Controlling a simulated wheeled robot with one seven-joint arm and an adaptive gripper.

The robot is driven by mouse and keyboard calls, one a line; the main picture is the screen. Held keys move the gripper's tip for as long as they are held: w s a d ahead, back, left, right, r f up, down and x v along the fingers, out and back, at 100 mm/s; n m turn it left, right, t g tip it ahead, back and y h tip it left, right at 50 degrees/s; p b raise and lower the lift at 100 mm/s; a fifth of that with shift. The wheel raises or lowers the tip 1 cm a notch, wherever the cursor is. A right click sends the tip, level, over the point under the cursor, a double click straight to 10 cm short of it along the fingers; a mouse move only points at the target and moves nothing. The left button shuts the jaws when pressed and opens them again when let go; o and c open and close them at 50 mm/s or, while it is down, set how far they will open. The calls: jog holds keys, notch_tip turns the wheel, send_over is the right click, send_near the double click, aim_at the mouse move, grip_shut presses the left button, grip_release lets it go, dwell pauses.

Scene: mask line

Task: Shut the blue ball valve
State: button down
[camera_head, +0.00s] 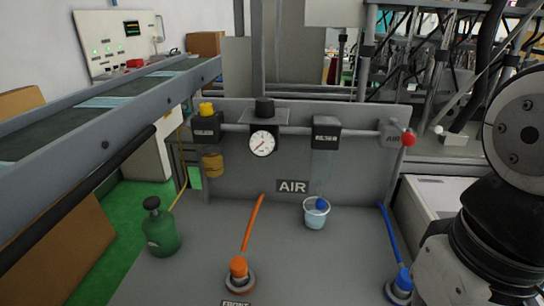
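The blue ball valve (401,281) stands on the grey panel's lower shelf at the lower right of the head view. It has a blue cap on a grey round base. A long thin blue lever (389,232) shows beyond it, pointing away and slightly left. The pipe line under the valve is not visible, so I cannot tell its open or shut position. My arm (467,250) fills the right edge, close to the right of the valve. My gripper is out of the frame.
An orange valve (238,270) with a similar orange lever stands to the left. A small bucket (315,216) holding something blue sits between them. Behind are a gauge (263,143) and a red knob (408,139). A green bottle (160,230) stands left, beside a conveyor (110,105).

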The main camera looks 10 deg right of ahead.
jog(key=c, duration=1.3)
grip_release()
jog(key=shift+c, duration=0.2)
